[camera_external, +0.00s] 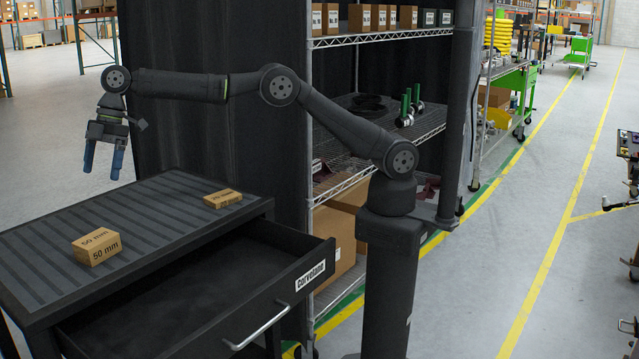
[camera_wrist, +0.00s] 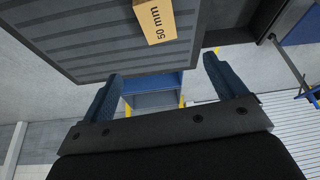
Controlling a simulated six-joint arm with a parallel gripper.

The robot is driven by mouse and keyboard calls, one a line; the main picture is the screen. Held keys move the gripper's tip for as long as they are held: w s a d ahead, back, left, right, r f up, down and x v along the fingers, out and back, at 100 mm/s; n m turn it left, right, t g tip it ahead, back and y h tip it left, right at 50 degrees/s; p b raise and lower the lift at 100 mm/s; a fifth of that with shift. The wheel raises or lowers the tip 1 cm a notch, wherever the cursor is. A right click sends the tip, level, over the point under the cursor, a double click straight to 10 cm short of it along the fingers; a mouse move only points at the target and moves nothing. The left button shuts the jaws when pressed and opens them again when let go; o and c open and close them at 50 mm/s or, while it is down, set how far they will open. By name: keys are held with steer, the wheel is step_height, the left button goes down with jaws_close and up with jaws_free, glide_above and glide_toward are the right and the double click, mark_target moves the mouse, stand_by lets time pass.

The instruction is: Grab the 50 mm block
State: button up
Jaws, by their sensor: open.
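The 50 mm block (camera_external: 97,246) is a light brown box with black lettering. It sits on the ridged dark top of the cabinet (camera_external: 150,205), toward the front left. In the wrist view a block marked 50 mm (camera_wrist: 154,22) shows at the top edge, partly cut off by the frame. My gripper (camera_external: 104,160) hangs beyond the far edge of the cabinet top, above and apart from the block. Its blue fingers point down and stand apart. In the wrist view the gripper (camera_wrist: 168,85) shows both fingers spread with nothing between them.
A second, flatter brown block (camera_external: 222,198) lies on the cabinet top near its right corner; its lettering is hard to read. An open, seemingly empty drawer (camera_external: 200,300) sticks out at the front. A shelf rack (camera_external: 381,40) stands behind my arm. The cabinet top between the blocks is clear.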

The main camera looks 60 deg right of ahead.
mark_target(97, 237)
steer(key=x, duration=0.9)
steer(key=d+x, duration=0.1)
steer(key=x, duration=0.4)
steer(key=shift+f, duration=0.25)
steer(key=shift+d+x, duration=0.15)
steer(key=shift+x, duration=1.2)
steer(key=shift+d+x, duration=0.2)
steer(key=shift+x, duration=1.15)
steer(key=shift+w+f, duration=0.1)
steer(key=shift+f, duration=0.3)
steer(key=c, duration=1.2)
steer(key=shift+o, duration=0.2)
steer(key=shift+r, duration=0.15)
